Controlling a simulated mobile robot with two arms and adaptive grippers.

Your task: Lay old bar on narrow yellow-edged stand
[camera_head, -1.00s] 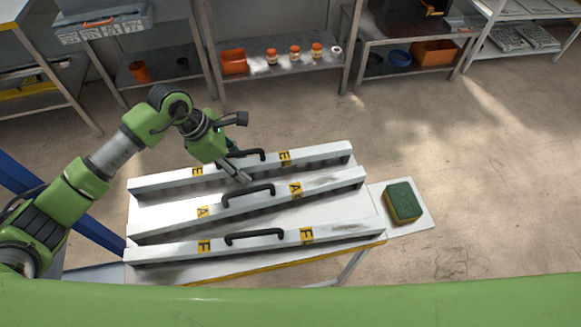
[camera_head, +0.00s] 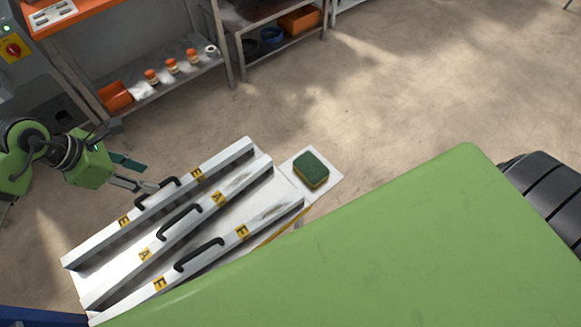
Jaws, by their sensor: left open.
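Three long silver bars with black handles lie side by side on a white stand top with a yellow edge (camera_head: 287,226). The far bar (camera_head: 228,158) and near bar (camera_head: 280,214) carry yellow E-like labels; the middle bar (camera_head: 250,176) has A labels. Dark scuffs show near the right ends of the middle and near bars; I cannot tell for certain which is the old bar. My left gripper (camera_head: 151,178) is open, its fingers beside the far bar's handle, nothing visibly held. My right gripper is out of view.
A green-and-yellow sponge (camera_head: 312,168) sits on a white plate at the stand's right end. Behind stand shelves with an orange bin (camera_head: 115,97) and several orange-lidded jars (camera_head: 172,66). The floor to the right is clear. My own green bodywork covers the lower right.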

